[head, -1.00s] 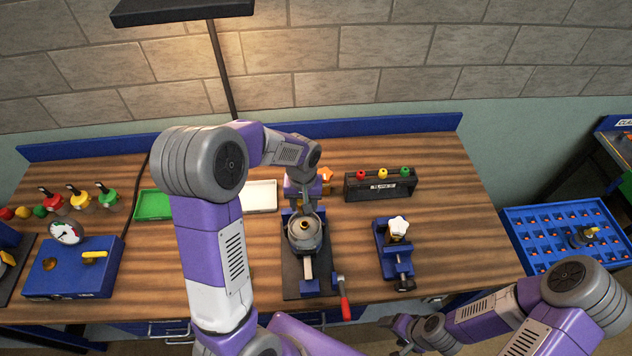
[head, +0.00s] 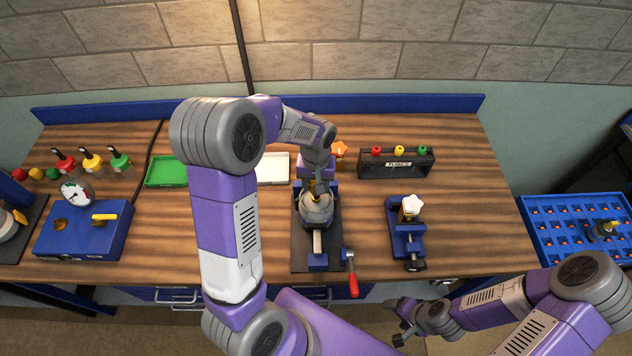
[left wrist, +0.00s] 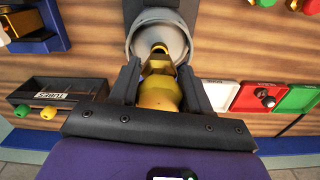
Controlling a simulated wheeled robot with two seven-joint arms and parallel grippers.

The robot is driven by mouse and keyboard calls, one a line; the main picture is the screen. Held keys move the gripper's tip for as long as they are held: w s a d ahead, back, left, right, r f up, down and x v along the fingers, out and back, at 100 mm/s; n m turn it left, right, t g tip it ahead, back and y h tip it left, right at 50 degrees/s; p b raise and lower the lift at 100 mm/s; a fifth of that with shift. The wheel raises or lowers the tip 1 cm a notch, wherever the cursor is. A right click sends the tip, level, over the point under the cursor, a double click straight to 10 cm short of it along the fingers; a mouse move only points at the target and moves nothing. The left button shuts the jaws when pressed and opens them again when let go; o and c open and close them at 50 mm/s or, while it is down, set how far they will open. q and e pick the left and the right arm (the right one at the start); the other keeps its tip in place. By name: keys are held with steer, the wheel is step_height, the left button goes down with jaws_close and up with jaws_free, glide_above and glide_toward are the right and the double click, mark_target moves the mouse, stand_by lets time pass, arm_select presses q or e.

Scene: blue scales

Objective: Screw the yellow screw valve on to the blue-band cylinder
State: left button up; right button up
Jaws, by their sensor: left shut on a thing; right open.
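A grey cylinder (head: 317,212) stands upright in a vise near the middle of the bench. It also shows in the left wrist view (left wrist: 134,48), with a brass neck (left wrist: 160,48) at its mouth; I cannot make out a blue band. My left gripper (head: 317,190) is right above the cylinder. In the left wrist view its fingers (left wrist: 160,88) are shut on the yellow screw valve (left wrist: 158,97). The valve lines up close to the neck; I cannot tell whether they touch. My right gripper (head: 399,322) is open and empty, below the bench's front edge.
The vise's red handle (head: 353,285) sticks out in front. Behind are a valve rack (head: 396,163), a green tray (head: 166,171) and a white tray (head: 273,167). A blue gauge box (head: 83,233) stands left.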

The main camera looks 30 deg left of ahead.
arm_select(q)
steer(key=shift+f+b, duration=0.55)
steer(key=shift+f, duration=0.4)
steer(key=shift+f+b, duration=1.35)
steer(key=shift+f, duration=0.1)
stand_by(1.0)
steer(key=o, duration=1.3)
steer(key=shift+r, duration=0.1)
step_height(320, 180, up, 8)
steer(key=shift+f, duration=0.2)
